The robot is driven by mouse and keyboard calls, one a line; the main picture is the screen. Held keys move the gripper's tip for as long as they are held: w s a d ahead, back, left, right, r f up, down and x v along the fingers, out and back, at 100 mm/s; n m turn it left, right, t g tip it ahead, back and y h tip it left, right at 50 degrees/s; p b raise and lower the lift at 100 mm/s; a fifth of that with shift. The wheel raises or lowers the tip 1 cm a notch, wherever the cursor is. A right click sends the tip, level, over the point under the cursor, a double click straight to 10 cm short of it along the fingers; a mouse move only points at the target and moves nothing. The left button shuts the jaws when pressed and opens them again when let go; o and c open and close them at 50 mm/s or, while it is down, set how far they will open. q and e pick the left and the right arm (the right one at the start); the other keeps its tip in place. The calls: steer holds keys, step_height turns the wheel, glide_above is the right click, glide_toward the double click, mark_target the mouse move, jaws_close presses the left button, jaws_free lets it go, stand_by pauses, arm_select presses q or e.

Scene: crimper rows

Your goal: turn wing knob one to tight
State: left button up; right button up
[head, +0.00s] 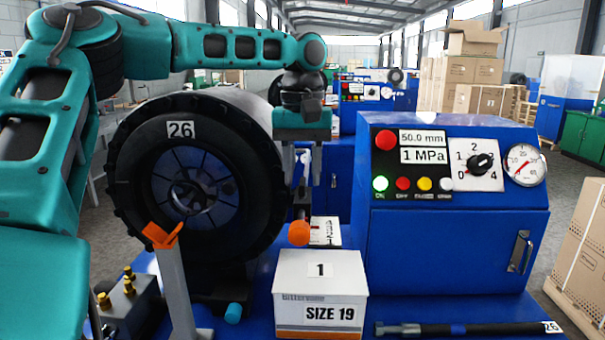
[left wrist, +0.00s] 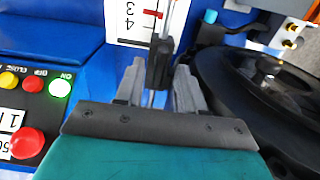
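An orange wing-shaped knob (head: 162,236) sits atop a grey post, left of centre. A second orange knob (head: 299,233) sits at the lower end of a dark upright part (head: 302,205); no number shows on either. My left gripper (head: 303,185) points down above the second knob, beside the big black wheel. Its fingers are apart. In the left wrist view, the left gripper (left wrist: 158,85) has a black block (left wrist: 160,62) on a thin rod between or just beyond its fingertips; contact is unclear. My right gripper is out of view.
The black wheel (head: 128,190) tagged 26 stands close left of the gripper. A white box (head: 300,270) marked 1 and SIZE 19 stands in front. A blue control cabinet (head: 450,240) stands right, with a hose (head: 460,329) before it. A numbered scale (left wrist: 130,22) has a red pointer.

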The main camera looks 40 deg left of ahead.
arm_select(q)
steer(key=shift+f, duration=0.45)
jaws_close()
